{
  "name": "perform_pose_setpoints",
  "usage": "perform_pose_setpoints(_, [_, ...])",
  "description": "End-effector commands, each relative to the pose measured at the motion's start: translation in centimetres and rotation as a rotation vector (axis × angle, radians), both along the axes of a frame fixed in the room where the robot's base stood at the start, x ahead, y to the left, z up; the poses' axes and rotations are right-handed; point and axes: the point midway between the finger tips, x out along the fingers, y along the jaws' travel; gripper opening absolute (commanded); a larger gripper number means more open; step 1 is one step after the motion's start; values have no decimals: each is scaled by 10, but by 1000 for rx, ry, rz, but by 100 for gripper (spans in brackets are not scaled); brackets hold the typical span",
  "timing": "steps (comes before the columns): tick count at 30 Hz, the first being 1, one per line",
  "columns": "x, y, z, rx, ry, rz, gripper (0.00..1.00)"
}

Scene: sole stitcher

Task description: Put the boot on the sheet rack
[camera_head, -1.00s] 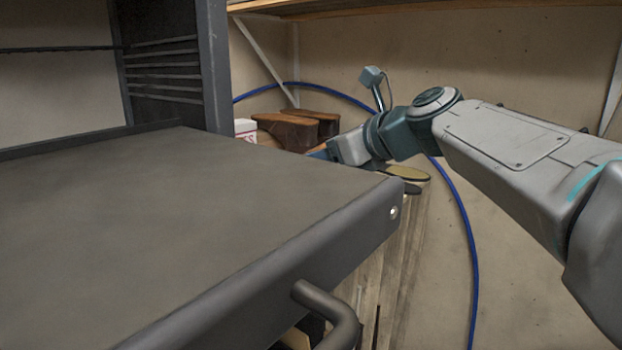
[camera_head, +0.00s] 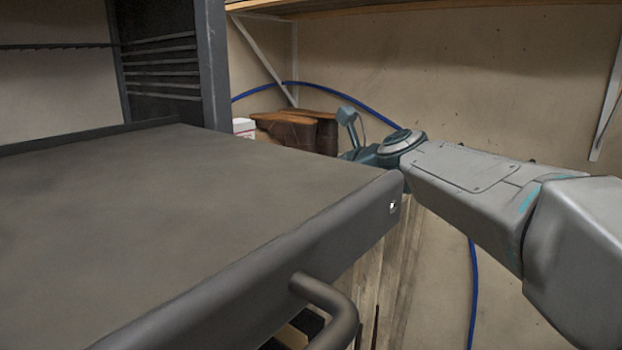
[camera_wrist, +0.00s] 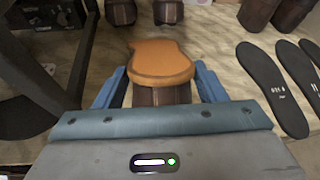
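In the wrist view a brown boot with an orange sole facing up (camera_wrist: 160,62) stands between the two blue fingers of my gripper (camera_wrist: 159,78). The fingers are apart, one on each side of the boot, and look open; any contact is hard to tell. In the head view my gripper is hidden behind the edge of the sheet rack. The dark grey sheet rack (camera_head: 180,210) fills the left, with a bare flat surface, a ledged upright and a curved handle at the front.
Other brown boots (camera_head: 300,132) stand behind the rack; boots also show at the top of the wrist view (camera_wrist: 168,11). Dark insoles (camera_wrist: 262,85) lie on the wooden surface to the right. A white box (camera_head: 244,127) and a blue hose (camera_head: 474,290) are near the wall.

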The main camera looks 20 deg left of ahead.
Motion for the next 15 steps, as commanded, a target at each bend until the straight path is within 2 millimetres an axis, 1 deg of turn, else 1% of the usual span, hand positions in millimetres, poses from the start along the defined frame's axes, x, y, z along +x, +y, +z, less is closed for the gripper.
perform_pose_setpoints(1, [0, 0, -1, -1, 0, 0, 75])
perform_pose_setpoints(2, [0, 0, 0, -1, 0, 0, 84])
perform_pose_setpoints(3, [0, 0, 0, -1, 0, 0, 86])
perform_pose_setpoints(10, [0, 0, 0, -1, 0, 0, 86])
perform_pose_setpoints(13, [0, 0, 4, 0, 0, 0, 86])
perform_pose_setpoints(15, [-3, -7, 5, 0, -1, -2, 86])
